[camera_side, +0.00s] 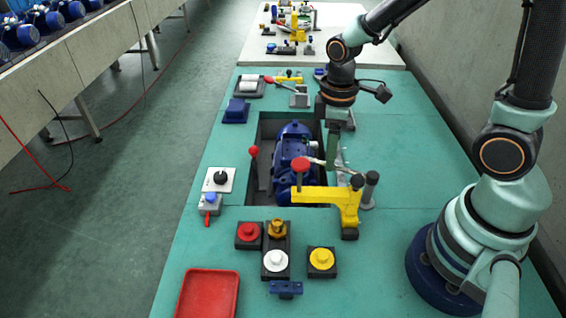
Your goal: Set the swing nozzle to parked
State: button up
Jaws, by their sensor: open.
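I cannot tell for certain which part is the swing nozzle. A dark upright post (370,187) on a grey foot stands at the right edge of the recess, close behind a yellow bracket (327,194). The bracket reaches left over the near end of a blue pump (292,150) in the recess. A red-knobbed lever (302,164) lies above the bracket. My gripper (335,148) points down at the recess's right side, behind the bracket and post. It is open. Its fingertips are small and partly merge with the parts there, so contact cannot be told.
A red-knobbed lever (253,152) stands at the recess's left edge. Red (248,233), white (275,260) and yellow (321,259) buttons and a red tray (208,295) are at the front. A joystick box (219,179) is at left. The green bench (420,150) is clear at right.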

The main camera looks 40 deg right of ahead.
jog(key=shift+f, duration=0.3)
grip_shut()
dwell(1.3)
